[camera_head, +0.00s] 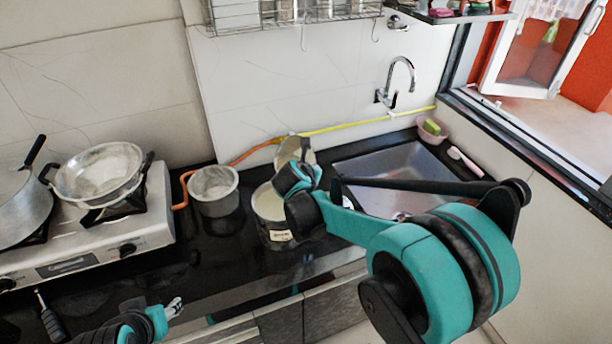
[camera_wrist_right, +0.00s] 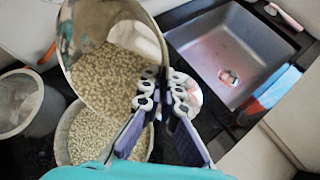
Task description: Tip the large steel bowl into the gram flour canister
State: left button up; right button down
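The large steel bowl (camera_wrist_right: 112,45) is steeply tilted in the right wrist view, with pale grains lying inside it. In the head view the bowl (camera_head: 296,147) shows partly behind my right arm. My right gripper (camera_wrist_right: 165,95) is shut on its rim. The gram flour canister (camera_head: 268,206) stands on the counter under the bowl, with a label on its front. In the wrist view similar grains fill the canister (camera_wrist_right: 65,150) up near its rim. My left gripper (camera_head: 174,307) is low at the front, away from both; its finger gap is unclear.
A grey pot (camera_head: 214,191) stands just left of the canister. The stove (camera_head: 150,225) at left bears a pan (camera_head: 98,174) and another vessel. The sink (camera_head: 400,160) lies to the right. A yellow-orange hose (camera_head: 340,127) runs along the wall. Counter in front of the grey pot is clear.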

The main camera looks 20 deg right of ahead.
jog(key=shift+a+r, duration=0.1)
dwell(0.3)
jog(key=shift+t, duration=0.3)
jog(key=shift+s+a+r+h+b, duration=0.15)
jog(key=shift+a+h+b, duration=0.1)
jog(key=shift+h+b, duration=0.35)
jog(key=shift+r, duration=0.15)
jog(key=shift+a+n+t+b, duration=0.15)
jog(key=shift+n+t+b, duration=0.15)
jog(key=shift+b, duration=0.05)
jog(key=shift+s+a+r+t+h+b, duration=0.15)
jog(key=shift+t+h+b, duration=0.15)
jog(key=shift+h+b, duration=0.15)
jog(key=shift+a, duration=0.1)
jog(key=shift+r, duration=0.15)
dwell(0.3)
